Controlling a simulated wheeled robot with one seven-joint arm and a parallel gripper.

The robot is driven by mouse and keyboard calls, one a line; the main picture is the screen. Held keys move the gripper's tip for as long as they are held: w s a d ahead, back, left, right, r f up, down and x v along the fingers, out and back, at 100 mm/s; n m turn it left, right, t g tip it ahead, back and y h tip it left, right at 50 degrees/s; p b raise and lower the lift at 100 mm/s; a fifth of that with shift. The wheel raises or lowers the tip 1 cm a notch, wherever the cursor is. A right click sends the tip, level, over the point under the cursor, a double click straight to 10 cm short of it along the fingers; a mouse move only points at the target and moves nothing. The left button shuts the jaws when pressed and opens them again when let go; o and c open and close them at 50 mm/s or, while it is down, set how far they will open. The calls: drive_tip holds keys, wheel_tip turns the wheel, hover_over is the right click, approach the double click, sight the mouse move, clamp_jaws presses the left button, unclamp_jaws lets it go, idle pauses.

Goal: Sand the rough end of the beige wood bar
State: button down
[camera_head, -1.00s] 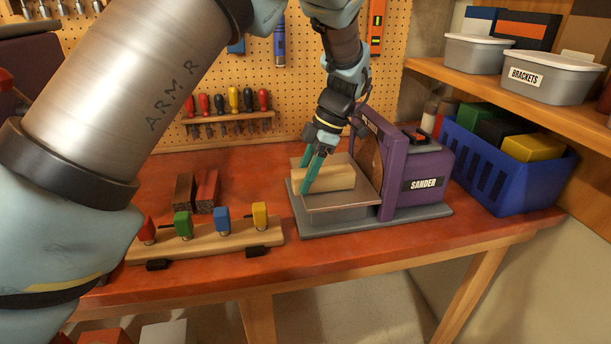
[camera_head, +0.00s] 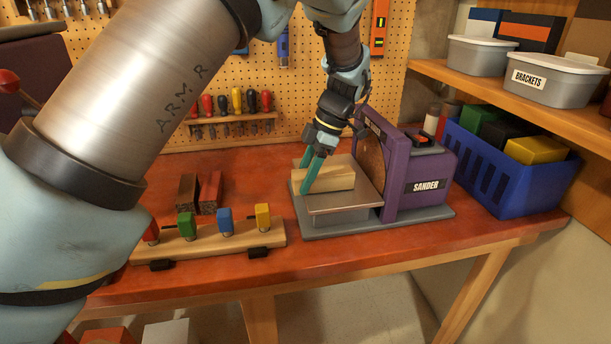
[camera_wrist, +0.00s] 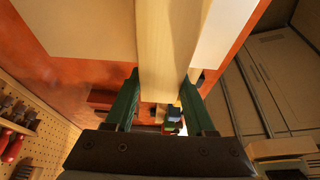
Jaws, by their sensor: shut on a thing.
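The beige wood bar (camera_head: 338,181) lies along the steel work table (camera_head: 352,203) of the purple sander (camera_head: 430,172). Its right end points toward the brown sanding disc (camera_head: 372,160); I cannot tell whether they touch. My gripper (camera_head: 308,188) comes from above with its teal fingers shut on the bar near its left end. In the wrist view the bar (camera_wrist: 167,50) runs between both fingers (camera_wrist: 160,88), up out of the picture. The surface of the end facing the disc is not visible.
A wooden rack (camera_head: 190,243) with red, green, blue and yellow pieces stands left of the sander. Two dark bars (camera_head: 199,193) lie behind it. A blue basket (camera_head: 505,178) stands right of the sander.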

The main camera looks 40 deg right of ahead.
sight(294, 177)
drive_tip(key=shift+s+a, duration=0.4)
drive_tip(key=shift+a, duration=0.05)
idle(0.6)
drive_tip(key=shift+w+p, duration=0.55)
drive_tip(key=shift+w, duration=0.15)
idle(0.6)
drive_tip(key=shift+s+a, duration=0.45)
drive_tip(key=shift+a, duration=0.1)
idle(0.8)
drive_tip(key=shift+w+p, duration=0.65)
drive_tip(key=shift+w, duration=0.05)
idle(0.5)
drive_tip(key=shift+s+a+p, duration=0.3)
drive_tip(key=shift+s+a, duration=0.15)
drive_tip(key=shift+a, duration=0.1)
idle(0.8)
drive_tip(key=shift+w+p, duration=0.35)
drive_tip(key=shift+w, duration=0.35)
idle(0.6)
drive_tip(key=shift+a, duration=0.15)
